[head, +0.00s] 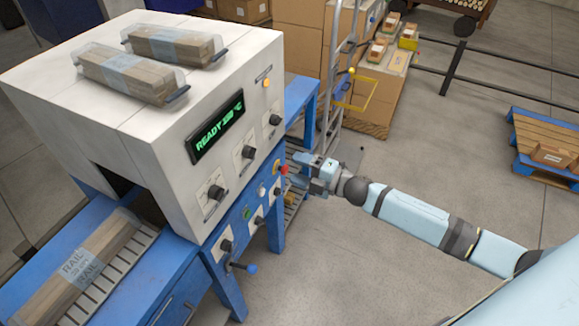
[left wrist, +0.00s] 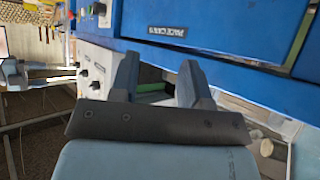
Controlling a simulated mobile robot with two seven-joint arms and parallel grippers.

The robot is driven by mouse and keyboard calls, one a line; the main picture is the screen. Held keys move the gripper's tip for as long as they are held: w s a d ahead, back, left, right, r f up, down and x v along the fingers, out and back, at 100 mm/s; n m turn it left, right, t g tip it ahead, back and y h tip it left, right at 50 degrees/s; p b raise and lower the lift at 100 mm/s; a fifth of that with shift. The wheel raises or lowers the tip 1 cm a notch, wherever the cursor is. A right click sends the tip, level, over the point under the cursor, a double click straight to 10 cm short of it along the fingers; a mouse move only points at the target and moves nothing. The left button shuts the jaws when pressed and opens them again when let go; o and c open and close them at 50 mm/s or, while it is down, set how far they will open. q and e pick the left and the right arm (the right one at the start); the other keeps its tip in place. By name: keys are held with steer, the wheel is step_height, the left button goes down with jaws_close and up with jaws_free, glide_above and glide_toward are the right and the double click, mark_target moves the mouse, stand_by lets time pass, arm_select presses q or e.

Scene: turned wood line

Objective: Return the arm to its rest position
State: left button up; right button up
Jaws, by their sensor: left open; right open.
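My right arm reaches in from the right in the head view. Its gripper (head: 303,171) is open and empty, at the right of the machine's control panel, close to the red and yellow button (head: 281,168). I cannot tell whether it touches the machine. My left gripper (left wrist: 158,76) shows in the left wrist view, with its two dark fingers apart and nothing held between them. It is close to a blue panel with a dark label plate (left wrist: 166,31). My left arm is not in the head view.
A white heating machine (head: 130,100) on a blue frame shows a green READY display (head: 216,126). Wrapped wood packs (head: 174,45) lie on top; a RAIL pack (head: 75,267) lies on its rollers. A ladder (head: 331,90) and cartons stand behind. The floor (head: 330,265) below my right arm is clear.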

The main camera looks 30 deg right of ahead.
stand_by(0.4)
steer(key=s+a+f+m+g+h, duration=0.1)
steer(key=s+a+f+m+h, duration=0.1)
steer(key=s+f+m, duration=0.2)
steer(key=s+a+f+m+g+h+p, duration=0.1)
steer(key=s+a+f+m+h, duration=0.2)
steer(key=s+m, duration=0.6)
steer(key=s+a+f+m+g+h, duration=0.1)
steer(key=s+f+m, duration=0.4)
steer(key=s, duration=0.6)
steer(key=a+m+h, duration=0.1)
steer(key=a+m, duration=0.1)
steer(key=shift+s+f+m+h, duration=0.15)
steer(key=shift+f+m+h, duration=0.15)
steer(key=shift+f+h, duration=0.1)
steer(key=shift+a, duration=0.1)
